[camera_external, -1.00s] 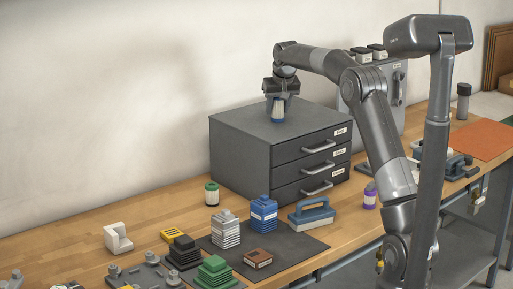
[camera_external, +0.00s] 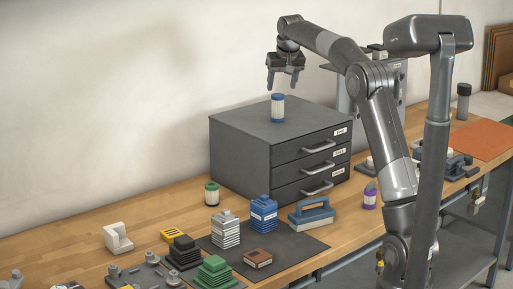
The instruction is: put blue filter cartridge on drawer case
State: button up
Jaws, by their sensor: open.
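The blue filter cartridge (camera_external: 278,108), white in the middle with blue ends, stands upright on top of the grey drawer case (camera_external: 240,124). The case has several drawers with handles and white labels, all closed. My gripper (camera_external: 282,84) is open and empty, fingers pointing down. It hangs above the cartridge, apart from it. Nothing hides the cartridge.
A grey cabinet stands behind my arm. The case top around the cartridge is clear.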

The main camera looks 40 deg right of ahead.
jog(key=s+a+r+n, duration=0.1)
jog(key=s+a, duration=0.3)
jog(key=s, duration=0.3)
jog(key=s+a+r+n+t, duration=0.1)
jog(key=s+a, duration=0.3)
jog(key=s, duration=0.4)
jog(key=s+a+r, duration=0.2)
jog(key=s+a, duration=0.3)
jog(key=s, duration=0.2)
jog(key=s+a+f+n+y, duration=0.1)
jog(key=s+a+f, duration=0.1)
jog(key=s+f, duration=0.5)
jog(key=s+a+f+n, duration=0.1)
jog(key=s+a+f, duration=0.2)
jog(key=s+f, duration=0.4)
jog(key=s, duration=0.7)
jog(key=shift+s+a+f+n+y, duration=0.3)
jog(key=shift+s+a+f+y, duration=0.05)
jog(key=shift+f+y, duration=0.05)
